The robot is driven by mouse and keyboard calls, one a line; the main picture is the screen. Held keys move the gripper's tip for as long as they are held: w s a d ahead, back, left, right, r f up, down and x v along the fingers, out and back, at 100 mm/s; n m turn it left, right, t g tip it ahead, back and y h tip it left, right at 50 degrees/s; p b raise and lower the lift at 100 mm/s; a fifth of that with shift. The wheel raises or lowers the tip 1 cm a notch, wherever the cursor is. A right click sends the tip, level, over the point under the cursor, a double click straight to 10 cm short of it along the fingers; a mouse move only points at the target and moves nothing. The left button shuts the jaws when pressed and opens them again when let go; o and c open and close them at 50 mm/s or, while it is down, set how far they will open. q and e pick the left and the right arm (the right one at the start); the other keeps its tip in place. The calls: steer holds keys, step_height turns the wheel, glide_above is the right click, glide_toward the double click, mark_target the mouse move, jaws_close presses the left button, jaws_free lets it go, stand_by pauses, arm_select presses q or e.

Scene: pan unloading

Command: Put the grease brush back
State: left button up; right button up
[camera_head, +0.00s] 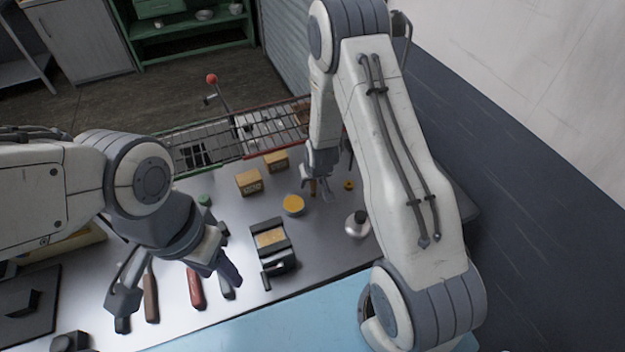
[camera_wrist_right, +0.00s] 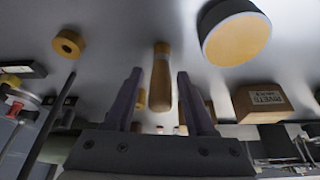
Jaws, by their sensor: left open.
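A wooden-handled tool (camera_wrist_right: 160,82), seemingly the grease brush, stands out between the fingers of my right gripper (camera_wrist_right: 160,98) in the right wrist view. Gaps show on both sides of the handle, so the fingers look open around it and not touching. In the head view my right gripper (camera_head: 318,175) is low over the far part of the bench, with a bit of the orange-brown handle (camera_head: 313,187) showing beside it. The brush's bristles cannot be made out. My left gripper (camera_head: 176,286) is open and empty over the near left of the bench.
Near my right gripper are a round orange-topped tin (camera_head: 293,205), a yellow ring (camera_head: 349,185), cardboard boxes (camera_head: 249,182) and a metal oil can (camera_head: 356,224). A black block holder (camera_head: 272,250) stands mid-bench. Handled tools (camera_head: 195,288) lie below my left gripper. A wire rack (camera_head: 240,135) runs behind.

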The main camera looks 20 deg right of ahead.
steer(key=shift+r, duration=0.5)
steer(key=v, duration=1)
steer(key=s+a+r+n+g+y, duration=0.2)
steer(key=s+a+r+n, duration=0.3)
steer(key=s+a+r, duration=0.65)
steer(key=s+a+r+n+g, duration=0.1)
steer(key=s+a, duration=0.1)
steer(key=s, duration=0.5)
steer(key=s+a+r+n+g, duration=0.1)
steer(key=s+a+r+n, duration=0.1)
steer(key=s, duration=0.5)
steer(key=shift+s+r+g+h, duration=0.2)
steer(key=shift+r+g+h, duration=0.05)
steer(key=shift+g+h, duration=0.05)
steer(key=shift+a, duration=0.15)
